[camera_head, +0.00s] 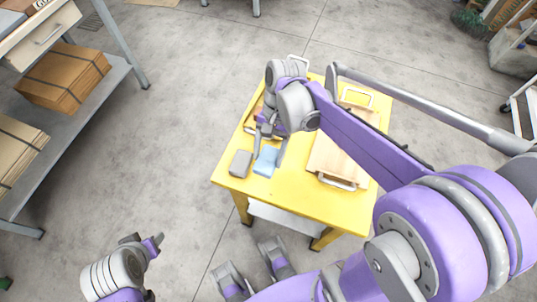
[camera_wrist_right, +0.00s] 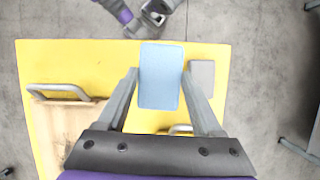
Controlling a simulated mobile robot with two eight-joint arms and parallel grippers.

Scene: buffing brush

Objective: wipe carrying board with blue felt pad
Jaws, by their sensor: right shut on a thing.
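The blue felt pad (camera_head: 265,162) is a flat light-blue block near the front left of the yellow table (camera_head: 300,198). My right gripper (camera_head: 269,152) is shut on it. In the right wrist view, the pad (camera_wrist_right: 160,80) sits between the two fingers; whether it touches the table is unclear. A wooden carrying board (camera_head: 328,155) with pale handles lies on the right of the table, partly hidden by my right arm. It also shows in the right wrist view (camera_wrist_right: 65,122). My left gripper (camera_head: 148,243) is off the table at lower left; its jaw opening is unclear.
A grey block (camera_head: 240,163) lies just left of the pad, apart from it. A shelf unit with cardboard (camera_head: 65,78) stands at left. Floor between is clear.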

